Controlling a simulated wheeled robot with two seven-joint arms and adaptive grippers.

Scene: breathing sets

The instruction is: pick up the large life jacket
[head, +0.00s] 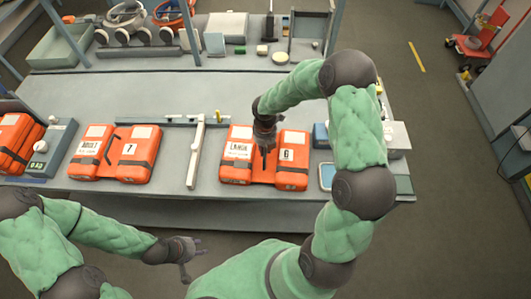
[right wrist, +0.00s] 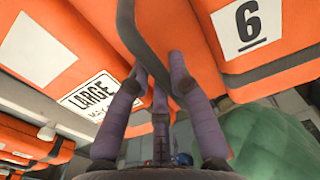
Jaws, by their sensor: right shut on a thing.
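The large life jacket (head: 292,172) is orange, with a white "LARGE" label and a number 6 label, at the middle right of the bench in the head view. Its label panel also shows in the right wrist view (right wrist: 55,50). My right gripper (head: 265,150) reaches down onto its middle. In the right wrist view, its fingers (right wrist: 160,85) close around the dark strap (right wrist: 143,45) of this jacket. I cannot tell whether the jacket is clear of the bench. My left gripper (head: 193,260) is open and empty, in front of the bench edge.
An adult life jacket (head: 125,160) with number 7 lies left on the bench (head: 190,95), with another orange jacket (head: 14,140) beyond a scale (head: 55,140). A tablet (head: 327,177) lies right of the large jacket.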

